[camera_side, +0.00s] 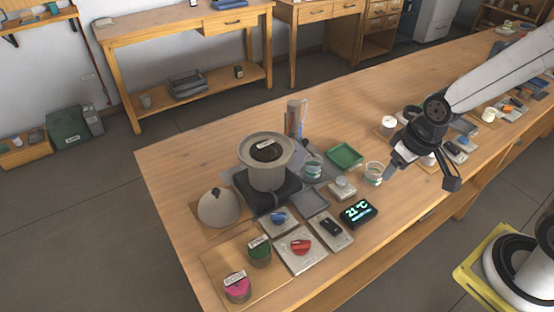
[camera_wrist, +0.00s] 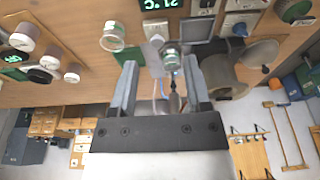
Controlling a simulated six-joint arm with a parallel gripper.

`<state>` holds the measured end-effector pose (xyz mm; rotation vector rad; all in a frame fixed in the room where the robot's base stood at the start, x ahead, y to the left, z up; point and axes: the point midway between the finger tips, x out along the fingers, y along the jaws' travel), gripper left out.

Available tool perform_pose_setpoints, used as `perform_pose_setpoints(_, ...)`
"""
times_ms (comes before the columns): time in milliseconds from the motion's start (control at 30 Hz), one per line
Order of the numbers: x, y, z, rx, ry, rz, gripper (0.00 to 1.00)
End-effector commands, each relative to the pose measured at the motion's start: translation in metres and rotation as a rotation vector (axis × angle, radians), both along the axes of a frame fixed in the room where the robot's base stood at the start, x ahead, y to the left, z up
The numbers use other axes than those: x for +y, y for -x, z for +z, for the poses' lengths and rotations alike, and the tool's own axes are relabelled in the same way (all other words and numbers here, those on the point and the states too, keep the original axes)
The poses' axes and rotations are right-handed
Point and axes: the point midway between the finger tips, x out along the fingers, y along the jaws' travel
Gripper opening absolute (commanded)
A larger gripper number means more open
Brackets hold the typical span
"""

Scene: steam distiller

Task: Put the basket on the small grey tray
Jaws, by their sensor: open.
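A small grey tray (camera_side: 310,203) lies empty on the table, in front of the pot's right side; it also shows in the wrist view (camera_wrist: 197,28). I cannot surely make out the basket. A dark round labelled thing (camera_side: 266,151) sits in the mouth of the beige pot (camera_side: 268,178), and I cannot tell whether it is the basket. The pot stands on a black base left of the tray. My gripper (camera_side: 391,168) is above the table, right of the tray and pot. In the wrist view its two fingers (camera_wrist: 160,64) are apart with nothing held between them.
A beige dome (camera_side: 218,207) stands left of the pot. A tall grey cylinder (camera_side: 295,117) rises behind it. Glass jars (camera_side: 313,166), a green tray (camera_side: 345,156) and a temperature display (camera_side: 358,212) crowd the right. Pink (camera_side: 237,290) and green (camera_side: 259,253) labelled jars stand in front.

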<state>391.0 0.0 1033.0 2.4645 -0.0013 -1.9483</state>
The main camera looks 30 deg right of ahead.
Motion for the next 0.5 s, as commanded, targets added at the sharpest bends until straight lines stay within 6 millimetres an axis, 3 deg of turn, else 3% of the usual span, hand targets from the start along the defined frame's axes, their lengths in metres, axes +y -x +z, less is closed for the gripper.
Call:
perform_pose_setpoints(300, 0.0, -0.003, 0.0, 0.002, 0.0, 0.009, 0.62)
perform_pose_setpoints(500, 0.004, -0.021, 0.003, 0.015, 0.006, 0.082, 0.62)
